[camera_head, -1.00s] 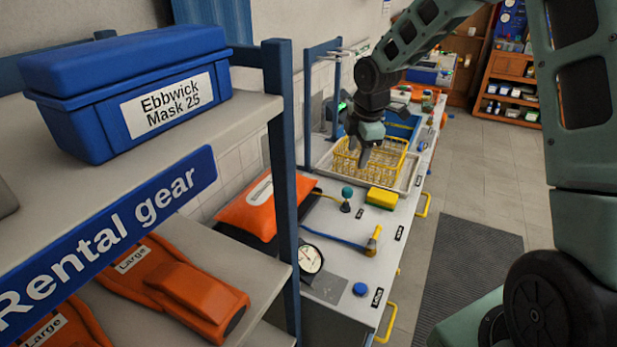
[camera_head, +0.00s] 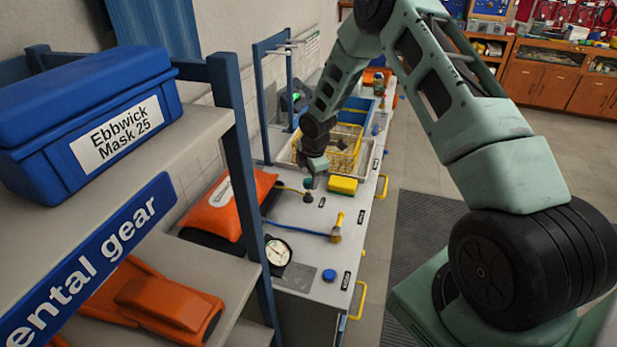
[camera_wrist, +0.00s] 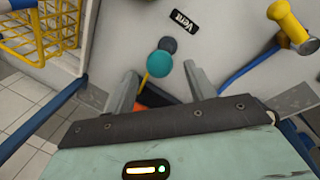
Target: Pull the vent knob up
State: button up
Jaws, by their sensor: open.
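The vent knob is a teal ball (camera_wrist: 160,63) on a short dark base, beside the black "Vent" label (camera_wrist: 184,19) in the wrist view. In the head view the teal knob (camera_head: 308,183) stands on the grey bench top, just under my gripper (camera_head: 316,165). In the wrist view my gripper (camera_wrist: 164,80) is open. Its two fingers point toward the knob, one to each side and a little short of it. The knob appears apart from both fingers. In the head view the fingertips are small and partly hard to make out.
A yellow sponge-like block (camera_head: 343,185) lies right of the knob. A yellow wire basket (camera_head: 343,145) sits in a tray behind. A yellow-ended fitting (camera_wrist: 290,24) with a blue hose, an orange bag (camera_head: 228,203) and a gauge (camera_head: 277,252) are nearby. The shelf stands at left.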

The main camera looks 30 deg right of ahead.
jog(key=shift+x, duration=1.35)
grip_shut()
jog(key=p+v, duration=0.1)
jog(key=v, duration=0.2)
jog(key=shift+w+r+p, duration=0.25)
jog(key=shift+w+p, duration=0.05)
jog(key=shift+p, duration=0.05)
jog(key=shift+f, duration=0.1)
grip_release()
jog(key=b+v, duration=0.4)
jog(key=v, duration=1.3)
jog(key=shift+r, duration=0.25)
